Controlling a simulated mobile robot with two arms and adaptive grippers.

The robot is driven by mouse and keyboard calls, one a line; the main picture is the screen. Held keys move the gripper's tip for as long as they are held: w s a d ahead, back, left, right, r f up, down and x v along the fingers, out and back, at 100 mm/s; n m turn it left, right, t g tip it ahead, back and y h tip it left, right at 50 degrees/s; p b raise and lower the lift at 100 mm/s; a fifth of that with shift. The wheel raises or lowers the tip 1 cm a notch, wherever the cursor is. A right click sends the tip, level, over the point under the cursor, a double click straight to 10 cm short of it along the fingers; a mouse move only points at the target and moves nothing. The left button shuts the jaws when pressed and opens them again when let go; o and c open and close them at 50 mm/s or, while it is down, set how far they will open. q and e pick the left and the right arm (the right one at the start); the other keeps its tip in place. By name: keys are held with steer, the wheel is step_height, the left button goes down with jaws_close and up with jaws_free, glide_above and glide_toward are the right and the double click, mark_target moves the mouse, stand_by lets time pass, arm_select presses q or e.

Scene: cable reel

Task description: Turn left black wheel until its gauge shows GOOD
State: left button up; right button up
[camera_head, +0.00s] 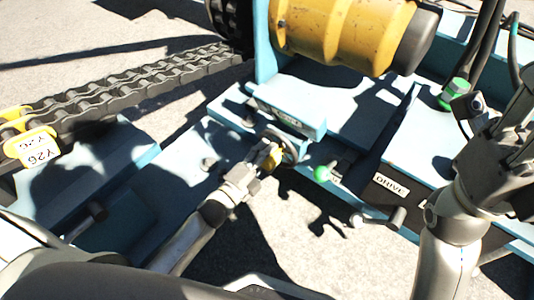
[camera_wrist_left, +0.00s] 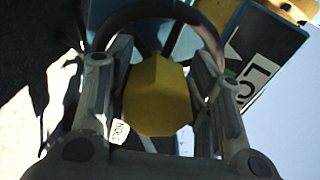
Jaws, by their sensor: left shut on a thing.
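The left black wheel (camera_head: 289,146) sits on the front of the blue machine, just below a small blue gauge box (camera_head: 290,110). In the left wrist view its dark rim (camera_wrist_left: 150,12) arcs behind a yellow part (camera_wrist_left: 158,95) between the fingers. My left gripper (camera_head: 266,158) is shut on the wheel at this yellow part. In the left wrist view the gauge face (camera_wrist_left: 257,75) is tilted, showing the letters "LO", a black pointer shape and a sliver of green; the rest is cut off or hidden. My right gripper (camera_head: 510,150) is raised at the right; its opening is unclear.
A crank handle (camera_head: 385,218) sticks out beside the DRIVE label (camera_head: 390,184), right of the wheel. A yellow drum (camera_head: 345,35) is above, a heavy chain (camera_head: 130,88) at left. Open ground lies in front.

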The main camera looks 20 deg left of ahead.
arm_select(q)
steer(key=shift+m, duration=0.3)
steer(key=o, duration=1.3)
steer(key=v, duration=1.2)
stand_by(0.5)
